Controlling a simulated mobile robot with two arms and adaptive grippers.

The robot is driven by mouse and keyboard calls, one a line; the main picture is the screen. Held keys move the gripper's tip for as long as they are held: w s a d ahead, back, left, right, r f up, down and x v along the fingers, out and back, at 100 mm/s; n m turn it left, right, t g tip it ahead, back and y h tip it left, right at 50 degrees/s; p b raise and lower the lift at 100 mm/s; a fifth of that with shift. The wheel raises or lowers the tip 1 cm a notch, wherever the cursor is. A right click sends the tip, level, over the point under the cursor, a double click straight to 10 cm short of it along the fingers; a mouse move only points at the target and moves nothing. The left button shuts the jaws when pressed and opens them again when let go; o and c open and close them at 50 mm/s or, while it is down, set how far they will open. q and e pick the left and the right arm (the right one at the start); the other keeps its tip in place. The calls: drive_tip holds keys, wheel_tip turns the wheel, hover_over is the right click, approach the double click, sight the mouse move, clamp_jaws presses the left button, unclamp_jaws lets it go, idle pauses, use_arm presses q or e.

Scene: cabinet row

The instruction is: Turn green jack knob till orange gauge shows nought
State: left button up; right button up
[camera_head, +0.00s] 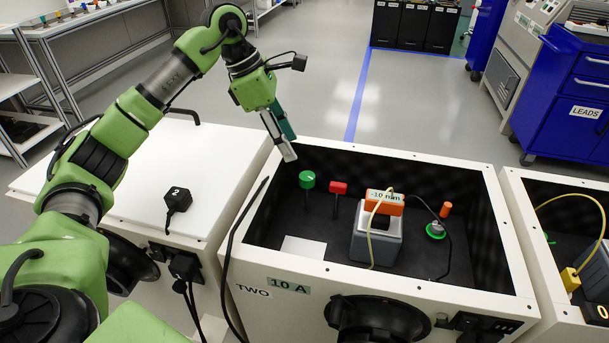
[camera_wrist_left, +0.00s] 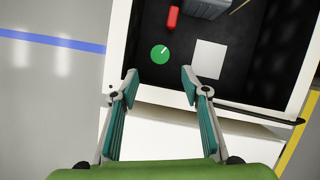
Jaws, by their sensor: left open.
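A green round knob (camera_head: 307,180) with a white mark on top stands on a thin stem in the open cabinet box, at its left. It also shows in the left wrist view (camera_wrist_left: 160,54), just beyond the fingertips. An orange gauge (camera_head: 384,208) reading "-10 mm" sits on a grey block (camera_head: 375,245) in the middle of the box. My left gripper (camera_head: 290,148) is open and empty, above the box's back left edge, up and left of the knob and apart from it. Its spread fingers show in the left wrist view (camera_wrist_left: 160,75). My right gripper is out of view.
A red knob (camera_head: 338,187) stands right of the green one. A second green part (camera_head: 435,231) and an orange cylinder (camera_head: 446,209) are farther right, with cables nearby. A white plate (camera_head: 304,247) lies in front. The box's white rim (camera_head: 490,295) surrounds them.

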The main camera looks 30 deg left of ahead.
sight(306, 175)
use_arm(q)
drive_tip(key=b+x, duration=0.1)
drive_tip(key=x, duration=0.9)
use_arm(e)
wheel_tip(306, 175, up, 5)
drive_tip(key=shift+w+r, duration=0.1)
use_arm(q)
drive_tip(key=shift+c, duration=0.4)
drive_tip(key=c, duration=1)
